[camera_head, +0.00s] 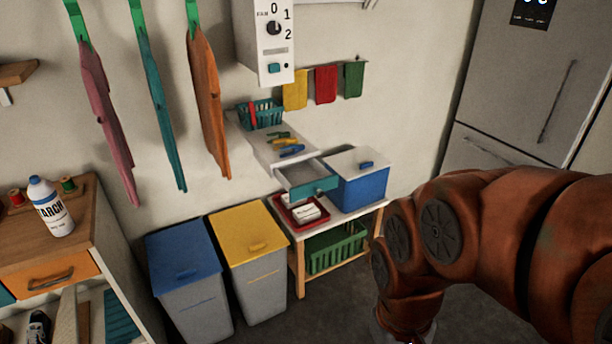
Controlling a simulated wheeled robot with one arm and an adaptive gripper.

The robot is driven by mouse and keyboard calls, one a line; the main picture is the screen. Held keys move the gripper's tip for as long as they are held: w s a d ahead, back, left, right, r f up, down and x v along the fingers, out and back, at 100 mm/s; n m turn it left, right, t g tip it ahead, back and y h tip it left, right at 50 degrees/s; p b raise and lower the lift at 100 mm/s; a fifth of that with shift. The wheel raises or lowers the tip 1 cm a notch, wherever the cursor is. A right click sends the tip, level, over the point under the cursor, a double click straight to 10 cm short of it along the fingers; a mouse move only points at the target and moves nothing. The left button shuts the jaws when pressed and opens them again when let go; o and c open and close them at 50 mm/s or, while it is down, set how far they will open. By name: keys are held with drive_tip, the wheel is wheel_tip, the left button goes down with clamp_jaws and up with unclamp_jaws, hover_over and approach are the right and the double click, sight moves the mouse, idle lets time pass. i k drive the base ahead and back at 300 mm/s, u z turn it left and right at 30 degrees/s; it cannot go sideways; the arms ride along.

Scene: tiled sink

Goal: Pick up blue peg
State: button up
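A blue peg (291,151) lies on the small white shelf top (262,148) against the back wall, close to its front edge. A yellow peg (285,142) and a green peg (278,134) lie just behind it. My arm comes in from the right, in front of the blue box and well away from the blue peg. The arm runs out of the picture at the bottom edge, and the fingers of my gripper are not visible.
An open drawer (308,182) juts out below the pegs. A teal basket (260,113) stands behind them. A blue lidded box (358,182) and a red tray (297,211) stand on the low table. Blue (184,262) and yellow bins (247,240) stand left of it.

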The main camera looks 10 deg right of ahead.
sight(296, 148)
drive_tip(key=z, duration=1.5)
drive_tip(key=i, duration=2.15)
drive_tip(key=u, duration=4.05)
